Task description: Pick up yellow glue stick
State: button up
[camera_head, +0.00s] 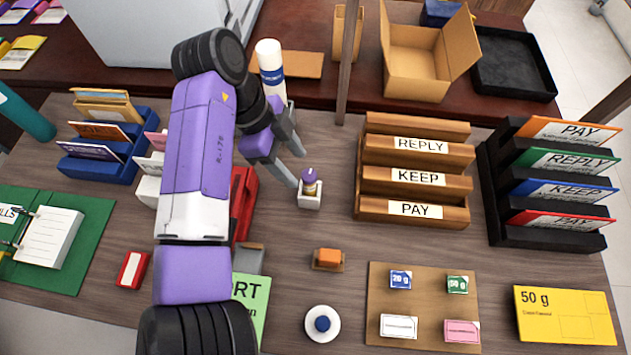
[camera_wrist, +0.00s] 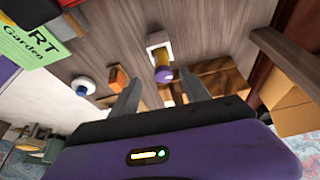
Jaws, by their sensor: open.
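The yellow glue stick (camera_head: 310,187) has a purple cap and stands upright in a small white holder (camera_head: 310,201) on the desk. In the wrist view the glue stick (camera_wrist: 162,62) and its white holder (camera_wrist: 158,40) show between and beyond my fingertips. My gripper (camera_head: 299,168) is open and empty. Its fingers reach in from the left, with the tips close beside the cap. I cannot tell whether either finger touches it.
A wooden sorter (camera_head: 415,210) labelled REPLY, KEEP and PAY stands right of the holder. A red tray (camera_head: 244,195) lies to the left, partly behind my arm. A white bottle (camera_head: 269,55) stands behind. An orange block (camera_head: 328,256) sits in front.

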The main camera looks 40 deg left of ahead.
aim_at(304, 174)
jog(key=shift+w+p+x, duration=0.1)
jog(key=shift+p+x, duration=0.35)
jog(key=shift+x, duration=1.55)
jog(key=shift+w+p+x, duration=0.15)
jog(key=shift+p+x, duration=0.3)
jog(key=shift+x, duration=1.5)
jog(key=shift+a, duration=0.1)
grip_shut()
